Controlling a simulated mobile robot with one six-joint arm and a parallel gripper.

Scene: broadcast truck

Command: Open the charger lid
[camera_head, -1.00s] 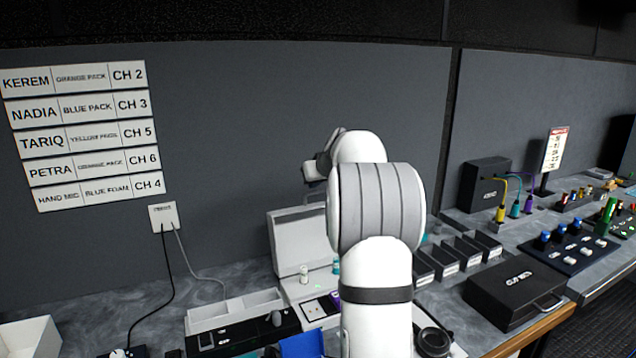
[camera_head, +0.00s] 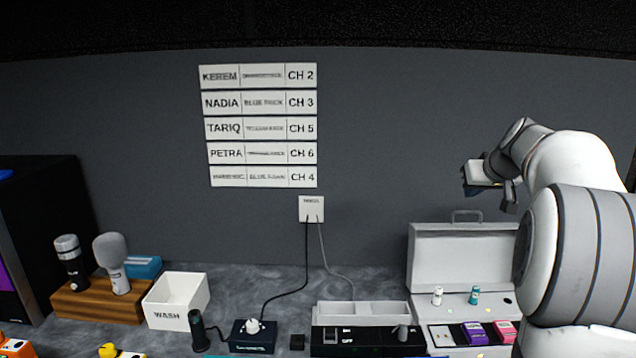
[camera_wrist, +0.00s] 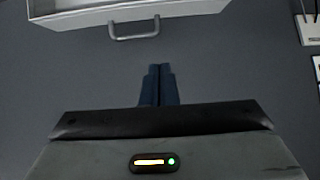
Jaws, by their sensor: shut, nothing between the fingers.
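The charger (camera_head: 440,314) is a pale case on the counter at the right in the head view. Its lid (camera_head: 463,258) stands upright at the back, raised from the base, with a handle (camera_head: 467,215) on its top edge. In the wrist view the lid (camera_wrist: 200,10) and its handle (camera_wrist: 135,30) show at the top. My gripper (camera_wrist: 158,72) is shut and empty, its dark blue fingertips apart from the handle. In the head view my gripper (camera_head: 482,180) is above the lid. My arm hides the charger's right side.
Two small cylinders (camera_head: 437,296) and purple (camera_head: 475,333) and pink packs sit in the charger's base. Left of it are a switch panel (camera_head: 345,338), a white WASH box (camera_head: 180,298) and microphones on a wooden stand (camera_head: 98,303). Cables hang from a wall plate (camera_head: 311,208).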

